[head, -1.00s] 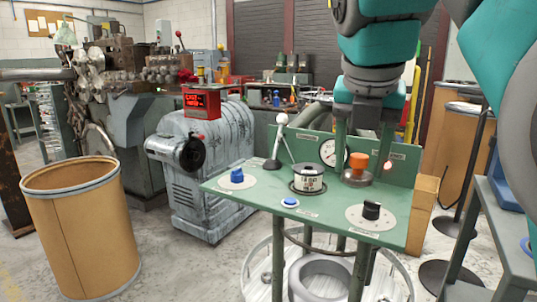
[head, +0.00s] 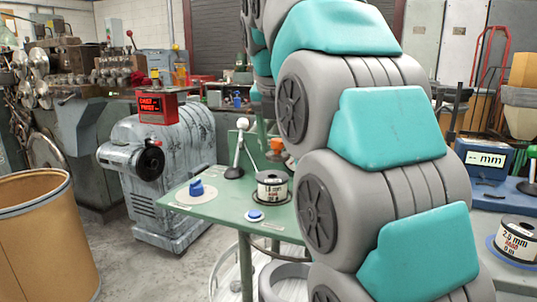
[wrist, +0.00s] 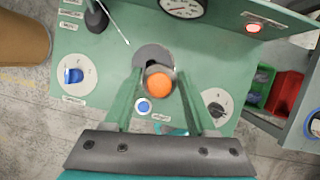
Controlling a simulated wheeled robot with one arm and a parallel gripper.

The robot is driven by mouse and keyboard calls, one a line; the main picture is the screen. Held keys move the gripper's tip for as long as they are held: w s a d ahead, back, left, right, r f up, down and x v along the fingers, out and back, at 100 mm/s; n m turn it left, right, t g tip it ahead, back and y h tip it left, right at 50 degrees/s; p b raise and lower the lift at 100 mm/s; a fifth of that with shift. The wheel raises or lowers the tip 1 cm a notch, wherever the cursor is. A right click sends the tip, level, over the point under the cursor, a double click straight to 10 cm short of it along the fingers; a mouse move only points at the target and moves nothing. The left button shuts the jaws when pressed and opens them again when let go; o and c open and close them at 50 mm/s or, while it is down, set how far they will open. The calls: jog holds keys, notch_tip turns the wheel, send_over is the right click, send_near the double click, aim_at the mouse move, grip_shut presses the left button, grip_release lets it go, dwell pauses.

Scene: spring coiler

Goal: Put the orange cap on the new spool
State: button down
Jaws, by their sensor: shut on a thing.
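The orange cap (wrist: 159,86) is between the fingertips of my gripper (wrist: 158,82), which is shut on it. In the head view the cap (head: 277,146) shows partly, behind my arm and higher in the picture than a spool (head: 271,186) marked 1.8 mm. That spool stands upright on the green table. In the wrist view the cap covers most of what lies beneath it, with a dark disc (wrist: 153,52) just beyond. I cannot tell the exact gap between cap and spool. Another spool (head: 516,240), marked 2.0 mm, stands on the right bench.
The green table (head: 205,212) carries a blue knob (head: 196,188), a blue button (head: 254,215) and a lever (head: 239,150); the wrist view adds a black knob (wrist: 216,110) and a gauge (wrist: 183,5). A cardboard drum (head: 45,245) stands at the left.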

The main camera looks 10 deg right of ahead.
aim_at(273, 160)
jog(key=shift+w+a+f, duration=0.15)
jog(key=shift+w, duration=1.05)
jog(key=shift+w+f, duration=0.1)
jog(key=shift+f, duration=1.65)
jog(key=shift+f, duration=0.1)
jog(key=shift+f, duration=0.35)
jog(key=shift+f, duration=0.1)
jog(key=shift+c, duration=1)
grip_release()
